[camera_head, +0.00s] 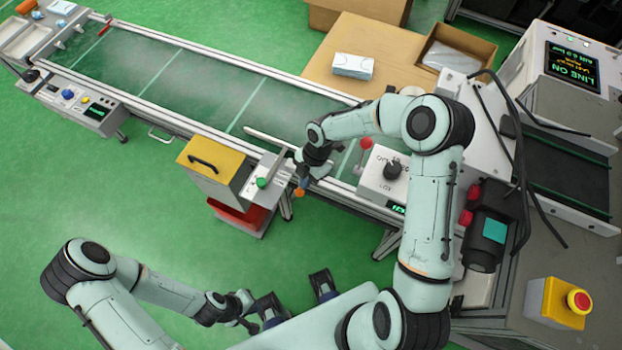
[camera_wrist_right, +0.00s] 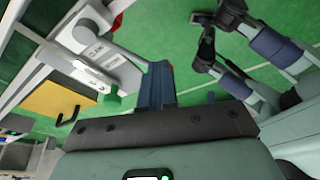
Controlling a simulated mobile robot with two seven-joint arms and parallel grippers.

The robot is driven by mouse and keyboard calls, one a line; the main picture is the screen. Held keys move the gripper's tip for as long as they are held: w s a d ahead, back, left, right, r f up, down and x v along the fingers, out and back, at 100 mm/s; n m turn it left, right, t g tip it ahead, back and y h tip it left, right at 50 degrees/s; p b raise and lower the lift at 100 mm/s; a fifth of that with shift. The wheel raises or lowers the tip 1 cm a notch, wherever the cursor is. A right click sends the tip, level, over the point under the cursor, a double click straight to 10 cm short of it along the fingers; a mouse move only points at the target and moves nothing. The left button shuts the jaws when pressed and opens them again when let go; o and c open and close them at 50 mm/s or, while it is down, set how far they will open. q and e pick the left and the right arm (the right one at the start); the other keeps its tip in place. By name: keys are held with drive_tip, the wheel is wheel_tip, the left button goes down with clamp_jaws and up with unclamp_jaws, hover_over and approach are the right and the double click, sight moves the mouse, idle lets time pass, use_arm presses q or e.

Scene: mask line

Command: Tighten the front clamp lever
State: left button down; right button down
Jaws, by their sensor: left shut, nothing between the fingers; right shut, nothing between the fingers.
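The front clamp lever, judging by its orange knob (camera_head: 299,192), stands at the near edge of the conveyor, just below my right gripper (camera_head: 303,182). My right gripper is shut and empty, close to the knob; I cannot tell whether they touch. In the right wrist view the shut blue-grey fingers (camera_wrist_right: 156,86) are beside the end of a grey bar (camera_wrist_right: 125,48), which runs from a light label plate (camera_wrist_right: 98,50). A speck of red shows behind the fingers. My left gripper (camera_head: 250,323) is shut and empty, low in front of my body, far from the clamp.
A green button (camera_head: 263,183) and a yellow box with a black handle (camera_head: 213,165) are left of my right gripper. A white dial box (camera_head: 383,182) and a red-knobbed lever (camera_head: 364,145) are to its right. The green floor at left is clear.

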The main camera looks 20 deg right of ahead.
use_arm(q)
drive_tip(key=shift+r, duration=0.1)
use_arm(e)
drive_tip(key=shift+s+f, duration=0.15)
drive_tip(key=shift+f, duration=0.05)
use_arm(q)
drive_tip(key=shift+w+r+p, duration=0.15)
drive_tip(key=shift+r+p, duration=0.1)
drive_tip(key=shift+p, duration=0.1)
use_arm(e)
drive_tip(key=shift+w+d, duration=0.55)
drive_tip(key=shift+w, duration=0.05)
drive_tip(key=shift+r, duration=0.1)
use_arm(q)
drive_tip(key=shift+d, duration=0.1)
